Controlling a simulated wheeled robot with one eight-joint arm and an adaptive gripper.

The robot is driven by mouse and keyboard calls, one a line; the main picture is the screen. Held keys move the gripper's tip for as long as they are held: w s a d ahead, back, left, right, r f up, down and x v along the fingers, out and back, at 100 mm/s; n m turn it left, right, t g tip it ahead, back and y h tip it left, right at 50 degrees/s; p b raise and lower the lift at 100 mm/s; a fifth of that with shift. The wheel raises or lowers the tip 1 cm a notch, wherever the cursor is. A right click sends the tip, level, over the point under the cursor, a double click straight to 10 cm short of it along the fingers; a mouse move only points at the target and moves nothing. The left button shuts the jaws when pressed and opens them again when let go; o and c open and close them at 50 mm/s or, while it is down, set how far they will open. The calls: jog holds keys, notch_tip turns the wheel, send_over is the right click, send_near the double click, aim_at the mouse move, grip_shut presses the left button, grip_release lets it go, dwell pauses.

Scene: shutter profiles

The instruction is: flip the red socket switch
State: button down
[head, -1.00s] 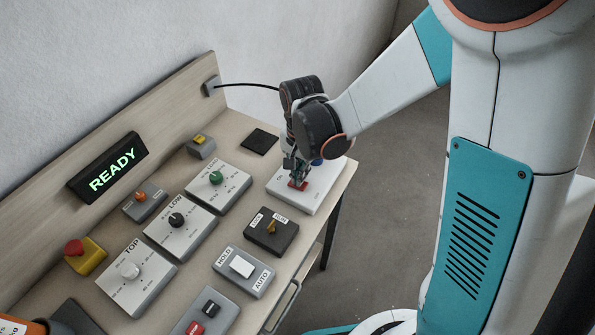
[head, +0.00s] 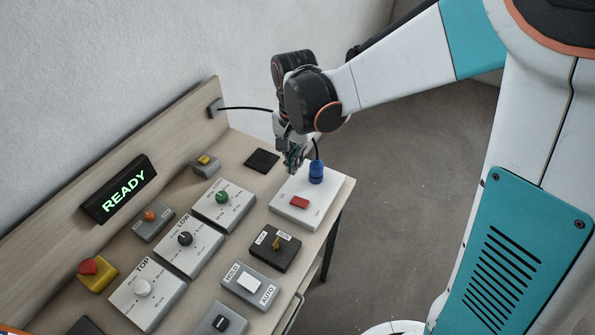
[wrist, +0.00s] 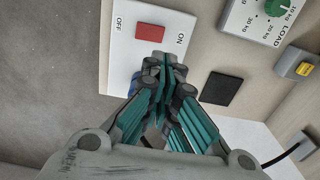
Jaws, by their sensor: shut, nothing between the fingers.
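The red socket switch (head: 299,202) is a small red rocker on a white socket box (head: 318,208) at the right end of the bench. In the wrist view the red switch (wrist: 150,32) sits between the OFF and ON labels. I cannot tell which side of it is pressed. My gripper (head: 294,168) is above the back of the white box, clear of the switch. In the wrist view its closed, empty fingertips (wrist: 164,62) point toward the ON side of the switch, with a gap between.
A blue plug (head: 317,172) with a black cable stands on the same box, beside my gripper. A dark pad (head: 262,161) lies to the left. Dial boxes, a LOCK switch (head: 275,247) and a HOLD/AUTO rocker (head: 250,283) fill the bench's front. A lit READY sign (head: 119,189) is at left.

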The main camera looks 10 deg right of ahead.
notch_tip(320, 180, up, 2)
jog(key=shift+w+a+r, duration=0.15)
dwell(0.5)
